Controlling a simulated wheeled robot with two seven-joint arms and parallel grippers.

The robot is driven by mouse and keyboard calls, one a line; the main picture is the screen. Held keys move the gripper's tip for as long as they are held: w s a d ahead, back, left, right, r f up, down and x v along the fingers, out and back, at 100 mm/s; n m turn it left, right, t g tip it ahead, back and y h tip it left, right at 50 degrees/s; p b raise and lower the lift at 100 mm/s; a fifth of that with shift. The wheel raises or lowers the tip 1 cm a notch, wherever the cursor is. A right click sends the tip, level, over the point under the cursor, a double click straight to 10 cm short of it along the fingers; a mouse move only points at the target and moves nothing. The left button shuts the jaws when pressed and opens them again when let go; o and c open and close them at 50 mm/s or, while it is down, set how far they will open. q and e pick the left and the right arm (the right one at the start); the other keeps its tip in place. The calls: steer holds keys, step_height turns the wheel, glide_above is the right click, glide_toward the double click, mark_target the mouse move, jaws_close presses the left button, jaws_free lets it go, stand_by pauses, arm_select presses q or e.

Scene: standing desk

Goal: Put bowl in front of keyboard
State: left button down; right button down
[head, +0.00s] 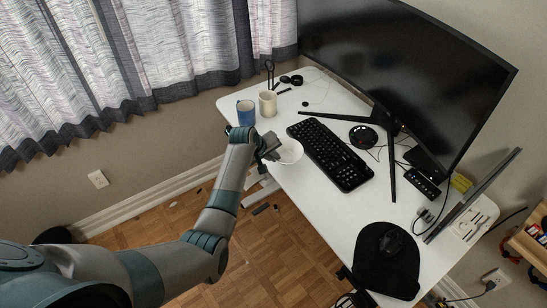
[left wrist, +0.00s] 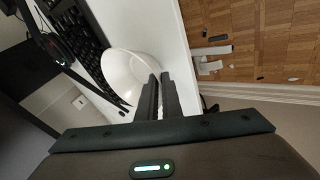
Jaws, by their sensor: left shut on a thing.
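The white bowl (head: 291,151) is at the desk's near edge, beside the black keyboard (head: 329,154) on the keyboard's front side. My left gripper (head: 271,150) is shut on the bowl's near rim. In the left wrist view the closed fingers (left wrist: 157,97) meet the rim of the bowl (left wrist: 122,70), and part of the keyboard (left wrist: 88,30) shows behind it. The bowl looks upright; I cannot tell whether it rests on the desk or is slightly above it. My right gripper is not in view.
A blue mug (head: 246,112) and a cream mug (head: 268,103) stand left of the bowl. A large monitor (head: 405,70) stands behind the keyboard. A black mouse pad (head: 385,272) lies to the right. The white desk (head: 325,215) is bare between bowl and pad.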

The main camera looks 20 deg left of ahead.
arm_select(q)
steer(key=shift+f, duration=0.6)
steer(key=shift+f, duration=0.1)
steer(key=c, duration=1.9)
jaws_free()
steer(key=shift+c, duration=0.2)
steer(key=shift+s+r, duration=0.15)
steer(key=shift+r, duration=0.15)
steer(key=b+v, duration=0.1)
steer(key=v, duration=1)
steer(key=shift+r, duration=0.25)
steer(key=shift+s+a+f, duration=0.1)
